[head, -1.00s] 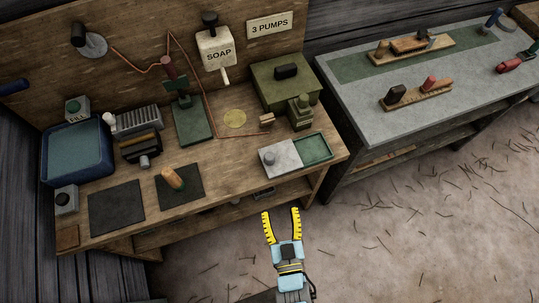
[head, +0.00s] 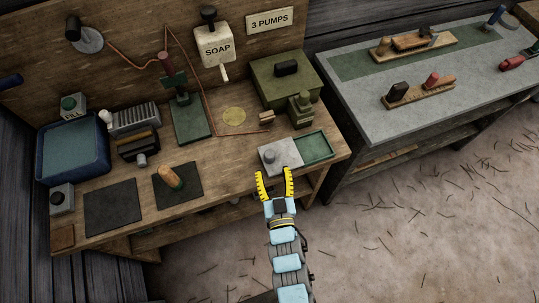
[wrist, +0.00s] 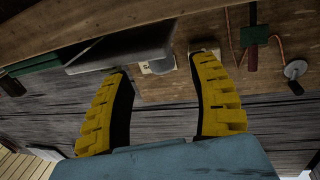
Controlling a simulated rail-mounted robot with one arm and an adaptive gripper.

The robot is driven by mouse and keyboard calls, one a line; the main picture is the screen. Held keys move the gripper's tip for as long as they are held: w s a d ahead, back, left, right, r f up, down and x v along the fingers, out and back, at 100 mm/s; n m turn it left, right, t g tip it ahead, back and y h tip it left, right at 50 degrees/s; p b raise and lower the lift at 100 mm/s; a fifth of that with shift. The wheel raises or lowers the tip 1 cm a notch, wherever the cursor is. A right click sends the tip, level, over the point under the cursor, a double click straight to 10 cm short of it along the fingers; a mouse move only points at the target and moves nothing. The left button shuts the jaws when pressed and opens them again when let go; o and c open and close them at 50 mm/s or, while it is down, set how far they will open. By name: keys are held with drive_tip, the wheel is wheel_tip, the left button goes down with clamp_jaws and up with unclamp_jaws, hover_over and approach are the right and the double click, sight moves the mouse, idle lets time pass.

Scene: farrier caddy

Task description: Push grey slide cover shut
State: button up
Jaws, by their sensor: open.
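The grey slide cover (head: 275,160), with a round knob on top, lies over the left part of a green tray (head: 318,146) at the bench's front right. The tray's right part is uncovered and looks empty. My gripper (head: 274,173) is open and empty, its yellow fingertips at the cover's front edge in the head view; I cannot tell whether they touch it. In the wrist view my gripper (wrist: 161,66) has its fingers spread, with the grey cover (wrist: 118,48) by the left fingertip and the green tray (wrist: 38,64) farther left.
Behind the tray stand a green box (head: 284,82) and a small olive bottle (head: 300,108). A dark mat with a tan-handled tool (head: 171,178) lies to the left. A grey-topped table (head: 440,120) stands to the right. Open floor lies in front.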

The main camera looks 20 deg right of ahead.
sight(270, 161)
drive_tip(key=shift+w+d+b, duration=0.2)
drive_tip(key=shift+w+d, duration=0.05)
drive_tip(key=shift+w, duration=1.25)
drive_tip(key=shift+w+d+b, duration=0.15)
drive_tip(key=shift+w+d, duration=0.05)
drive_tip(key=shift+w, duration=1.25)
